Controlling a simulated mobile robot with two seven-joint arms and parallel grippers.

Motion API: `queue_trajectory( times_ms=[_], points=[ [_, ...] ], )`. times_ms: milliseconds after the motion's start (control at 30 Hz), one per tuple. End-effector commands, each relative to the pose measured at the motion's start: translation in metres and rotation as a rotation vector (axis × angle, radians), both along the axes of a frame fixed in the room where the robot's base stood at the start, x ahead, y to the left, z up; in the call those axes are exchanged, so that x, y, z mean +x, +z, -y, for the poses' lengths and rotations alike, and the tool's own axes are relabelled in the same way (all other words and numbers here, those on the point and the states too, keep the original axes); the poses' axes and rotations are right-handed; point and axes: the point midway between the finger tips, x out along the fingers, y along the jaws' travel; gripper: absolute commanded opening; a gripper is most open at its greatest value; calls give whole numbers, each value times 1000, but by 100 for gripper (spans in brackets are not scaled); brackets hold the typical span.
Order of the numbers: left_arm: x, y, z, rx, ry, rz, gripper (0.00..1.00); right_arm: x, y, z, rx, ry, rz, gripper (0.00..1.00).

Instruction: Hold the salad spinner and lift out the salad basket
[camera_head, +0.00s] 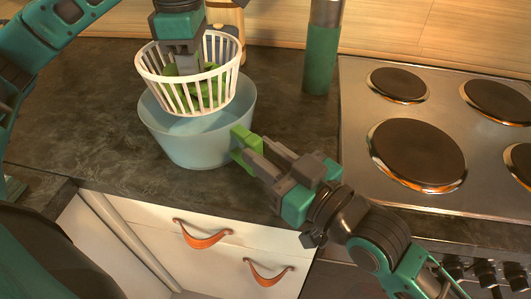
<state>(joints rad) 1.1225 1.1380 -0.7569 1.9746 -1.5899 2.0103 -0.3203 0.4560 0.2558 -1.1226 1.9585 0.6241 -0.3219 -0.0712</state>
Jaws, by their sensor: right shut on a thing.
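The salad spinner (190,145) is a pale blue, see-through bowl standing on the dark worktop. The white slatted salad basket (222,52) is over the bowl, its rim well above the bowl's rim; its lower part overlaps the bowl in the picture. Green matter (204,90) shows inside the basket. My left gripper (184,66) points down into the basket from above; its fingertips are hard to make out there. My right gripper (254,152) is shut on the green tab (240,136) at the bowl's right side.
A stove (440,100) with several dark round plates lies to the right. A green and metal cylinder (321,50) and a wooden item (226,14) stand at the back. Drawers with leather pulls (203,234) are below the front edge. The worktop left of the bowl is clear.

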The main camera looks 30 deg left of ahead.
Motion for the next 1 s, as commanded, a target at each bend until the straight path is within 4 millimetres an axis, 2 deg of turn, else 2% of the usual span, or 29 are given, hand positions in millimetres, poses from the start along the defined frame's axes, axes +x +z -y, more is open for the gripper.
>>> queue_trajectory(
  times_ms=[100,367,400,700,1000],
  points=[
    [0,9,0,0,2,4,0,0,0,0,0,0,0,0],
    [0,11,0,-1,3,0,0,0,0,0,0,0,0,0],
    [0,11,0,-1,2,0,0,0,0,0,0,0,0,26],
    [0,11,0,-1,2,0,0,0,0,0,0,0,0,55],
    [0,11,0,-1,2,0,0,0,0,0,0,0,0,55]
  ],
)
